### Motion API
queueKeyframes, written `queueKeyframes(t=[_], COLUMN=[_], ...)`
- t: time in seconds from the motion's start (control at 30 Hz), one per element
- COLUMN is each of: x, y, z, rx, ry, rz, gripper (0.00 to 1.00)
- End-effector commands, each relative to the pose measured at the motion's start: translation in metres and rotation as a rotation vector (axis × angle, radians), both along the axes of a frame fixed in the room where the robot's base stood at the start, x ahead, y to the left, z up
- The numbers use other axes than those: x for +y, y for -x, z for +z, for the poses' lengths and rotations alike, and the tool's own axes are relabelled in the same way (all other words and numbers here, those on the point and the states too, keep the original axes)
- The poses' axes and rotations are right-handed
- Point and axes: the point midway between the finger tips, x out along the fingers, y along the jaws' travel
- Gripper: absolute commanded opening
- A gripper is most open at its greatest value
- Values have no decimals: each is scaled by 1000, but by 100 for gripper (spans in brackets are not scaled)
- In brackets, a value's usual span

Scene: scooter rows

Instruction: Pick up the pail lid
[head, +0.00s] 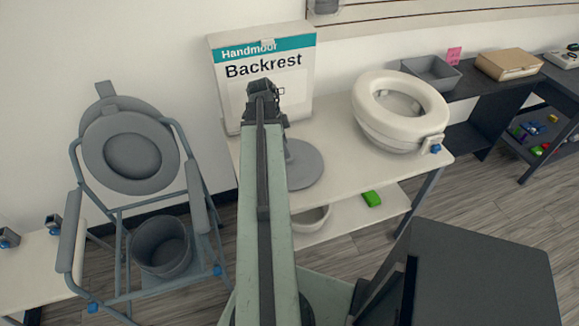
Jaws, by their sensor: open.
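A flat grey round disc (306,167), which looks like the pail lid, lies on the white table in front of the box. My arm hides its left part. My gripper (262,87) is open and shows small and dark at the far end of my arm, in front of the box in the picture. It appears up and left of the disc, apart from it, with nothing seen in it. A grey pail (162,247) stands low in the commode chair (131,148) at the left.
A Backrest box (295,80) stands at the table's back. A cream raised toilet seat (400,110) sits on the table (345,150) to the disc's right. A green item (371,199) and a round bowl (312,218) are on the lower shelf. A dark bench (480,85) stands right.

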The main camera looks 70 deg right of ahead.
Motion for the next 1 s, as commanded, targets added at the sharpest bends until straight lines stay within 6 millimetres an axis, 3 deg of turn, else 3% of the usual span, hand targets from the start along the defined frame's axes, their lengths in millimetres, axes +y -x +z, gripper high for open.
queueKeyframes(t=[0.17, 0.4, 0.67, 0.87, 1.0], x=[-1, -5, -6, -6, -6], y=[2, 11, 13, 13, 13], z=[-11, -50, -49, -48, -48], rx=[0, 0, 0, 0, 0], ry=[0, 0, 0, 0, 0], rz=[1, 1, 1, 1, 1], gripper=[54, 54, 54, 1, 0])
